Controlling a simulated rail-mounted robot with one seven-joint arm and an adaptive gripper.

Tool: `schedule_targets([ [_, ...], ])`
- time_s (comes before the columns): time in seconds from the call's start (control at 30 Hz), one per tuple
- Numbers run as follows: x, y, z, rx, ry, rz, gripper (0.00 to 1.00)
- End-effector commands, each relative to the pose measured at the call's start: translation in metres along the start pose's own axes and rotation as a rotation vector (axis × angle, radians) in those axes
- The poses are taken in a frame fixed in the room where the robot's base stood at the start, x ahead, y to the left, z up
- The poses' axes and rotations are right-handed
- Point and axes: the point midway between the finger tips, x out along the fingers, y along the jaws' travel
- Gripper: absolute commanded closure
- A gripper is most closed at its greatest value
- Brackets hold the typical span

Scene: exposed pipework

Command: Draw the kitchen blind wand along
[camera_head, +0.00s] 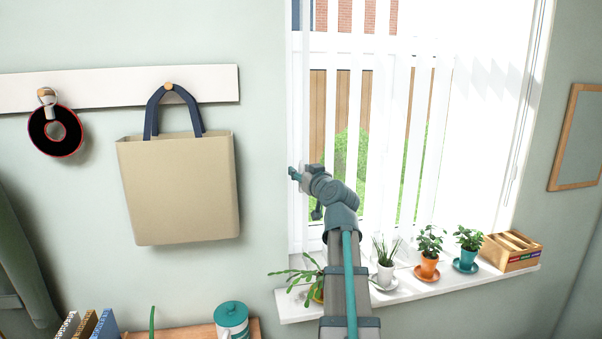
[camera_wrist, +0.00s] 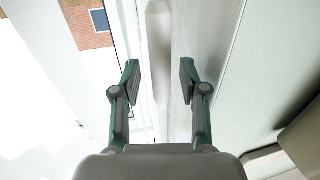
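The window blind (camera_head: 385,120) has white vertical slats, spread apart with gaps on the left and closer together on the right. My gripper (camera_head: 294,174) is at the blind's left edge, in front of the window's left side. In the wrist view my gripper (camera_wrist: 160,78) is open, with one finger on each side of a pale, slim upright piece (camera_wrist: 159,50) that looks like the blind wand. Gaps show between it and both fingers. I cannot pick out the wand clearly in the head view.
The sill (camera_head: 425,289) below holds several potted plants, including an orange pot (camera_head: 428,267), and a wooden box (camera_head: 511,251). A beige bag (camera_head: 180,190) hangs on the wall to the left. Thin cords (camera_head: 529,100) hang at the window's right.

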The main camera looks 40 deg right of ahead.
Motion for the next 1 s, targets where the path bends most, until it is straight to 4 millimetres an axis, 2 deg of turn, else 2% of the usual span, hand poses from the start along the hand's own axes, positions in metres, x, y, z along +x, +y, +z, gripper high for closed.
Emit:
schedule_targets([
  [0.23,-0.003,0.000,0.000,0.000,0.001,0.000,0.57],
  [0.37,-0.014,-0.001,0.000,-0.001,0.001,0.001,0.57],
  [0.8,-0.094,-0.001,0.001,-0.001,0.002,0.003,0.57],
  [1.0,-0.115,0.000,0.001,0.000,0.001,0.002,0.57],
])
